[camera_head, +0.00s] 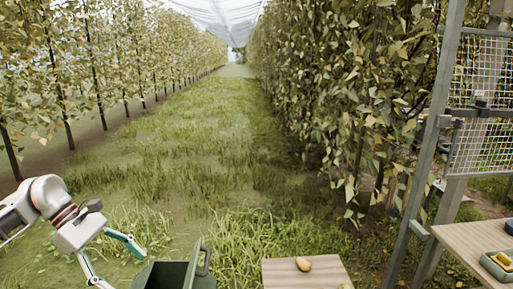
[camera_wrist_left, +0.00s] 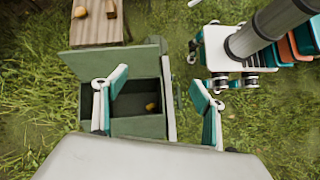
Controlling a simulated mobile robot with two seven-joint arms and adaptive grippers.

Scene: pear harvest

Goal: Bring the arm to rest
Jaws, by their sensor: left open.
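My left gripper (camera_head: 117,262) is at the lower left of the head view, with its two teal-and-white fingers spread apart and nothing between them. In the left wrist view the open fingers (camera_wrist_left: 160,100) hang above a dark green bin (camera_wrist_left: 140,128) with its lid raised. A small yellow-orange fruit (camera_wrist_left: 151,106) lies inside the bin. In the head view the bin (camera_head: 205,283) is cut off by the lower edge, just right of the gripper. My right gripper is not in view.
A pear (camera_head: 303,264) lies on a wooden table (camera_head: 330,274) right of the bin. Another wooden table (camera_head: 470,240) with a tray (camera_head: 490,262) of yellow things stands far right, beside a metal frame (camera_head: 428,150) with mesh. A grassy lane (camera_head: 215,120) runs between leafy tree rows.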

